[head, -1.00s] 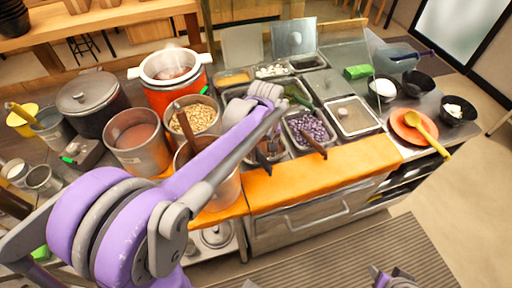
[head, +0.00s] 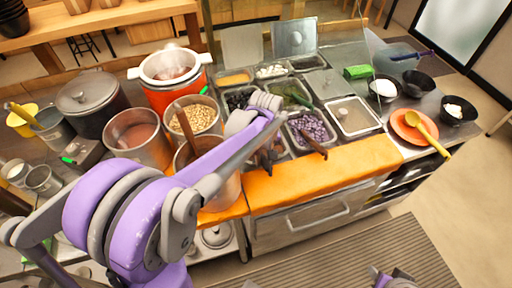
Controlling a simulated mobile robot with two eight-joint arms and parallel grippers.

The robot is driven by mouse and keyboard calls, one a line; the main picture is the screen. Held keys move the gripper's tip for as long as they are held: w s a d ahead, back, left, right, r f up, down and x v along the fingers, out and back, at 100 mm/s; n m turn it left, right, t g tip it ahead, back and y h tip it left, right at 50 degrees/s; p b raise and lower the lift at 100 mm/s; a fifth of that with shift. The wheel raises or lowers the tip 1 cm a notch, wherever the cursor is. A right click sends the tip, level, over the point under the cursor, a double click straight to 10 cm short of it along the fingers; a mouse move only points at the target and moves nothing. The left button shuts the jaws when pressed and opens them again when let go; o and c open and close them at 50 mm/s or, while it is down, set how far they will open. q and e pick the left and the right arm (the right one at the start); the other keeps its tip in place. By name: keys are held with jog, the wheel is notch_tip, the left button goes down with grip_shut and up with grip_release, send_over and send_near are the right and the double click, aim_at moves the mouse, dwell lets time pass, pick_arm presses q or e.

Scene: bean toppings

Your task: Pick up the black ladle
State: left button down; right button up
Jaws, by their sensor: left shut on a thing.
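My left arm reaches across the counter, and my left gripper (head: 266,158) is low over the near row of topping pans, just behind the orange counter edge. It is shut on a dark, slim thing that looks like the handle of the black ladle (head: 265,166). The ladle's bowl is hidden behind my gripper and wrist, so I cannot tell whether it still touches the pan. Part of my right arm's end (head: 392,279) shows at the bottom edge; its jaws cannot be made out.
A pan of purple beans (head: 312,128) with a brown-handled ladle (head: 313,143) lies right of my gripper. A pot with a brown handle (head: 222,190) stands close on the left.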

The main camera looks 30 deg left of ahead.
pick_arm(q)
notch_tip(320, 180, up, 10)
jog(key=shift+r+p, duration=0.1)
jog(key=shift+p, duration=0.2)
pick_arm(e)
jog(key=shift+w+r, duration=0.15)
jog(key=shift+r, duration=0.3)
dwell(0.7)
pick_arm(q)
jog(key=f+b, duration=0.1)
jog(key=f, duration=0.1)
jog(key=w+d+f+g+h+b, duration=0.1)
jog(key=f, duration=0.1)
jog(key=d+f+g+h+b, duration=0.1)
jog(key=f, duration=0.1)
jog(key=shift+w+d+f+b, duration=0.15)
jog(key=shift+w+f+b, duration=0.05)
jog(key=shift+b, duration=0.15)
jog(key=shift+s+d+f+t, duration=0.25)
jog(key=shift+f+t, duration=0.05)
jog(key=shift+f, duration=0.25)
jog(key=shift+d+f+y+b, duration=0.1)
jog(key=shift+f+y+b, duration=0.2)
jog(key=shift+y+b, duration=0.1)
pick_arm(e)
jog(key=f, duration=0.2)
jog(key=s+f, duration=0.1)
jog(key=f, duration=0.2)
jog(key=shift+s+f, duration=0.1)
jog(key=shift+s, duration=0.05)
